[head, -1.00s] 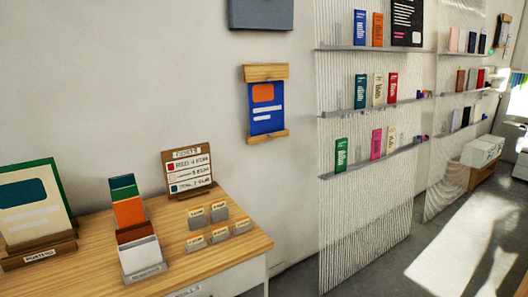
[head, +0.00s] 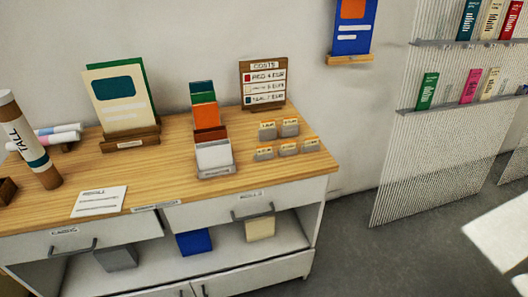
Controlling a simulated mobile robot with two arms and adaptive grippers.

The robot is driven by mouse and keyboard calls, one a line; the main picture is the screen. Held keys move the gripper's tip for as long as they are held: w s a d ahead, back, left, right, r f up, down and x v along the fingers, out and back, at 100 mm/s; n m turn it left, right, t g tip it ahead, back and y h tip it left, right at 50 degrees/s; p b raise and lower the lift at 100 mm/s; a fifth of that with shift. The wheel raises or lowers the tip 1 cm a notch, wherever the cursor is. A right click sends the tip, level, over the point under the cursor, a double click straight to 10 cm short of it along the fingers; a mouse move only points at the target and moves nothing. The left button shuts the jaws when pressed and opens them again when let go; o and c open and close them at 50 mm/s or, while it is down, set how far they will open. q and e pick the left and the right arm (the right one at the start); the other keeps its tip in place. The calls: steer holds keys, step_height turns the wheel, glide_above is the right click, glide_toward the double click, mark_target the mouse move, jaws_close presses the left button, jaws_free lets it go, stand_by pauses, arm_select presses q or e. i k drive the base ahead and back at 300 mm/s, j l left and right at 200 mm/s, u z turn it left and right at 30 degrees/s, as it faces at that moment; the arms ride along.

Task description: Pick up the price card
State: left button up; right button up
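Several small cream price cards stand in grey holders in two short rows at the right end of the wooden counter top (head: 250,190). I cannot tell which of these is the price card. Neither of my grippers is in view.
A stepped rack of coloured cards (head: 207,130) stands left of the small cards. A poster stand (head: 122,100), a tube marked "TALL" (head: 28,140) and a white note (head: 99,201) are further left. Drawers with handles (head: 250,205) are below. Grey floor (head: 370,260) is open at right.

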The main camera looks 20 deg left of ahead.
mark_target(264, 150)
steer(key=i+l+z, duration=0.3)
steer(key=i+z, duration=0.15)
steer(key=i, duration=0.5)
steer(key=i+z, duration=0.4)
steer(key=i, duration=0.6)
steer(key=k, duration=0.3)
